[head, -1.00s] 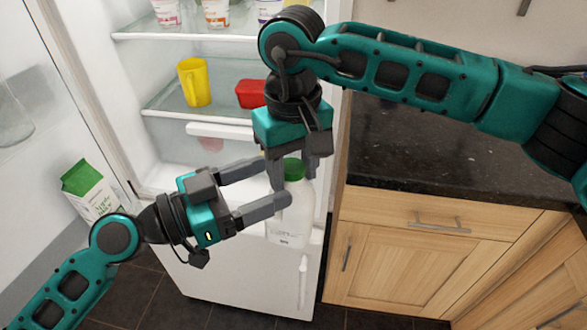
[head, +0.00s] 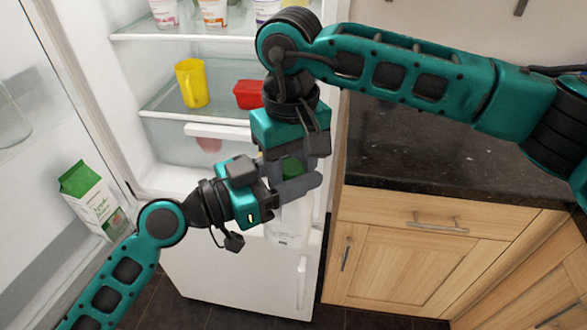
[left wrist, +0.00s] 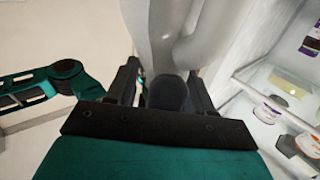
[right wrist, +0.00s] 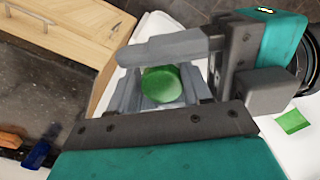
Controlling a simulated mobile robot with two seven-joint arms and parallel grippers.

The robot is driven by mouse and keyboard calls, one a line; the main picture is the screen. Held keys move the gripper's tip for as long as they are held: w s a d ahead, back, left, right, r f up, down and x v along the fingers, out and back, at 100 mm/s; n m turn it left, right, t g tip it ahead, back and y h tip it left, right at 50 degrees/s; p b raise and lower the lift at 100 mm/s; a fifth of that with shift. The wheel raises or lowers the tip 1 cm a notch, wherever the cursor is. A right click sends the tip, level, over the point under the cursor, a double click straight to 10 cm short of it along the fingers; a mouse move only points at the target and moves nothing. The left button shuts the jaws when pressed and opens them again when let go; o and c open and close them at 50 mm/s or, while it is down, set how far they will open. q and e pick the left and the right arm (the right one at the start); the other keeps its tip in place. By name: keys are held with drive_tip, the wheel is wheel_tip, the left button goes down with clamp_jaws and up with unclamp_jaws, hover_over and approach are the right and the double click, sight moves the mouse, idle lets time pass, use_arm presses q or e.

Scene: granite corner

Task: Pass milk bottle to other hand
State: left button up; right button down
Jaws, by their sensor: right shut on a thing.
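The milk bottle (head: 289,226) is pale with a green cap and hangs upright in front of the fridge. My right gripper (head: 291,162) comes from above and is shut on it near the cap. The cap shows between its fingers in the right wrist view (right wrist: 162,85). My left gripper (head: 296,178) reaches in from the left, its fingers on either side of the bottle just below the cap. It looks open; its far finger is mostly hidden. In the left wrist view the bottle (left wrist: 160,35) stands between the fingers, close to the palm.
The open fridge (head: 225,285) stands behind, with a yellow cup (head: 192,84), a red container (head: 249,94) and several tubs on its shelves. A green and white juice carton (head: 92,203) stands in the door at left. A dark counter (head: 440,165) over wooden cabinets is at right.

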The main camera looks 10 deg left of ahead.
use_arm(q)
drive_tip(key=shift+s+d+f, duration=0.1)
drive_tip(key=shift+s+f, duration=0.05)
clamp_jaws()
use_arm(e)
drive_tip(key=shift+w+r, duration=0.1)
drive_tip(key=shift+r, duration=0.05)
drive_tip(key=shift+c, duration=2.1)
unclamp_jaws()
drive_tip(key=shift+a, duration=0.1)
